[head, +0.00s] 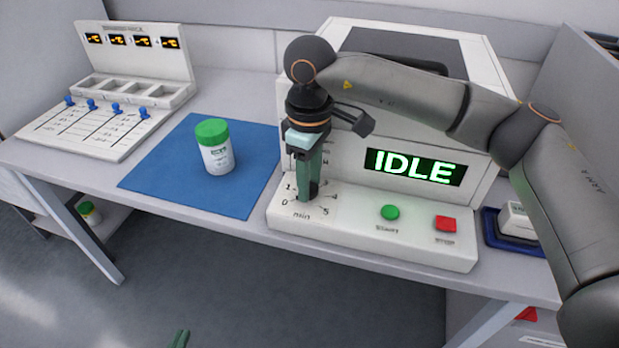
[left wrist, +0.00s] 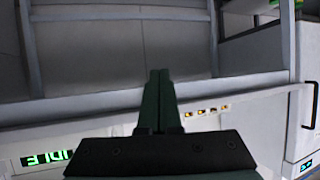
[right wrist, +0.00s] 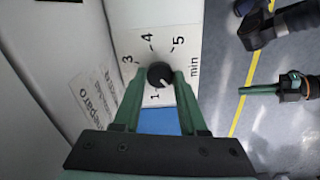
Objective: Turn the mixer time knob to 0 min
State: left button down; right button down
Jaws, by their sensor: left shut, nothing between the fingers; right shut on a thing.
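The mixer time knob (right wrist: 160,75) is a small round black knob on the mixer's white front panel (head: 350,232). Numbers 1, 3, 4 and 5 and "min" show around it in the right wrist view; a finger seems to hide 0. A light mark shows on the knob's lower right there, too small to read surely. My right gripper (right wrist: 160,82) points down and is shut on the knob, one finger on each side; it also shows in the head view (head: 309,194). My left gripper (left wrist: 159,74) is shut and empty, low in front of the table (head: 180,338).
The mixer display (head: 413,167) reads IDLE. A green button (head: 390,212) and a red button (head: 446,224) sit right of the knob. A green-lidded jar (head: 215,147) stands on a blue mat (head: 160,177). A panel with blue levers (head: 100,125) is at left.

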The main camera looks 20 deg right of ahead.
jog(key=shift+r, duration=0.1)
jog(key=shift+c, duration=2.2)
grip_release()
jog(key=shift+r, duration=0.35)
notch_tip(320, 180, up, 6)
jog(key=shift+r+p, duration=0.25)
jog(key=shift+p, duration=0.45)
pick_arm(q)
jog(key=s+f+g, duration=0.3)
jog(key=s+f, duration=0.1)
jog(key=f, duration=0.1)
jog(key=shift+s+d+f+n+p, duration=0.25)
jog(key=shift+s+n+p, duration=0.1)
jog(key=shift+n+p, duration=0.05)
pick_arm(e)
notch_tip(320, 180, up, 5)
jog(key=shift+r, duration=0.1)
